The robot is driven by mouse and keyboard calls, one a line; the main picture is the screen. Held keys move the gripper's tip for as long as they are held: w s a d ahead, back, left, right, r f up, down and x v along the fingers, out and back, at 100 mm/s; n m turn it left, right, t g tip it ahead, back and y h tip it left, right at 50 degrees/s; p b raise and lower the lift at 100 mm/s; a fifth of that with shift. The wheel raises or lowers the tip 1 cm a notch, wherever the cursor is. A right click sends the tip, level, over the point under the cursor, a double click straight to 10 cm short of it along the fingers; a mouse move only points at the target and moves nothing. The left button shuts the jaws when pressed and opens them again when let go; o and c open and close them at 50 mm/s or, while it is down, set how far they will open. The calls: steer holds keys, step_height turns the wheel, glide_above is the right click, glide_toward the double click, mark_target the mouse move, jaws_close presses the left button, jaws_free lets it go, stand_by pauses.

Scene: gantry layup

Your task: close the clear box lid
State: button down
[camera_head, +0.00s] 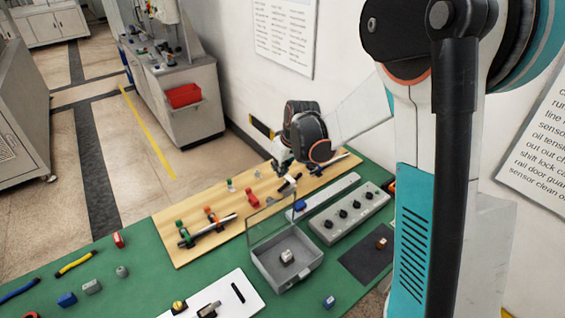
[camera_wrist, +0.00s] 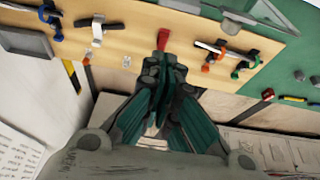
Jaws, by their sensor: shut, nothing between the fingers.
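The clear box (camera_head: 287,268) is a grey open-topped box on the green table in the head view. Its transparent lid (camera_head: 271,219) stands raised at the back edge. A small pale block (camera_head: 287,257) lies inside. My gripper (camera_wrist: 164,68) is shut and empty in the wrist view, above the wooden board near a red clamp (camera_wrist: 162,40). In the head view my gripper is partly hidden behind my wrist, beyond the box and apart from the lid. A see-through panel at the wrist view's top right is probably the lid (camera_wrist: 272,14).
The wooden board (camera_head: 185,252) behind the box carries several clamps, including a red one (camera_head: 252,197). A grey knob panel (camera_head: 348,213) stands right of the box. A white plate (camera_head: 245,283) lies in front to the left, and a dark mat (camera_head: 362,262) to the right.

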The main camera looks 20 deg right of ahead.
steer(key=s+f, duration=0.2)
steer(key=f, duration=0.1)
steer(key=shift+s+d, duration=0.35)
steer(key=shift+d, duration=0.05)
steer(key=shift+s+d+b, duration=0.1)
steer(key=shift+s+b, duration=0.05)
steer(key=shift+b, duration=0.2)
